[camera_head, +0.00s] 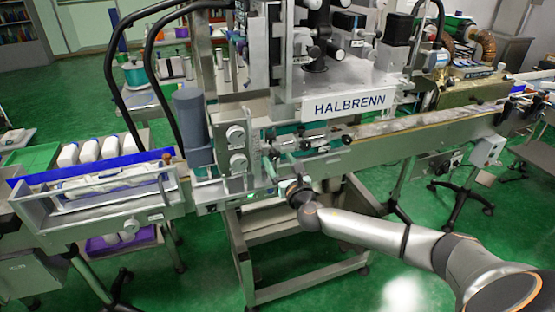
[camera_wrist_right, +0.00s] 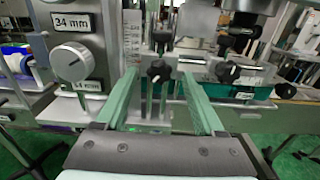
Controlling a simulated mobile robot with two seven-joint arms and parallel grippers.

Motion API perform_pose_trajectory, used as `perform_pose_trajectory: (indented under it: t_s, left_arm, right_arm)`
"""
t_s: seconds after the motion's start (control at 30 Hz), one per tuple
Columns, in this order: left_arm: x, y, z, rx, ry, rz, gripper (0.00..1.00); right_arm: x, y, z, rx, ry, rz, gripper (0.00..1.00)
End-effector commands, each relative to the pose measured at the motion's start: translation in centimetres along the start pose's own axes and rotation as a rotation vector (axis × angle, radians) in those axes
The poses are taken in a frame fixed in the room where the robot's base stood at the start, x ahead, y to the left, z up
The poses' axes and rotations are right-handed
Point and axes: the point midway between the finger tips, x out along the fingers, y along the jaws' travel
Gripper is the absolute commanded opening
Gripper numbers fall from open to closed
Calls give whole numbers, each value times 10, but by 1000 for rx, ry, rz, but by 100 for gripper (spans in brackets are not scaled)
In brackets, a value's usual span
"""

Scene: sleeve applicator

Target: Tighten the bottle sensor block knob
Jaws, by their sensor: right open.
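My right gripper (camera_head: 280,162) is in front of the machine below the HALBRENN sign, its arm coming in from the lower right. In the right wrist view its two green fingers (camera_wrist_right: 158,78) are spread apart. A black lobed knob (camera_wrist_right: 158,71) shows between the fingertips, on a metal block with a vertical slotted bracket. I cannot tell whether either finger touches it. A second black knob (camera_wrist_right: 228,72) sits just right of the right finger. Which of them is the sensor block knob is not labelled. In the head view the knob by the fingers is too small to make out. My left gripper is not in view.
A grey dial (camera_wrist_right: 72,61) under a "34 mm" plate stands close left of the fingers. The conveyor rail (camera_head: 400,128) runs to the right. A tray with a blue edge (camera_head: 88,168) is at the left. Green floor lies open in front.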

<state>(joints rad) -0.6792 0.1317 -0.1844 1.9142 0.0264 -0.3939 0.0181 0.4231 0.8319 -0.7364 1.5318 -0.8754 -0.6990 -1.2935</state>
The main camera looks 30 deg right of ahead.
Motion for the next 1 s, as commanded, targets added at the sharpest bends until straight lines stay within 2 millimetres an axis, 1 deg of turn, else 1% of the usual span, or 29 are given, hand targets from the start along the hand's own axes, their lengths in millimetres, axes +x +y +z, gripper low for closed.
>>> perform_pose_trajectory:
  t_s: [0.1,0.2,0.5,1.0]
  left_arm:
    - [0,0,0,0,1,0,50]
    - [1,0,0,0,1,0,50]
    - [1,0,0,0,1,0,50]
    - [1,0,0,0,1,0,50]
  right_arm:
    - [9,0,0,1,0,1,71]
    - [12,0,0,0,1,0,71]
    - [13,0,0,1,1,1,70]
    - [13,0,0,0,1,1,13]
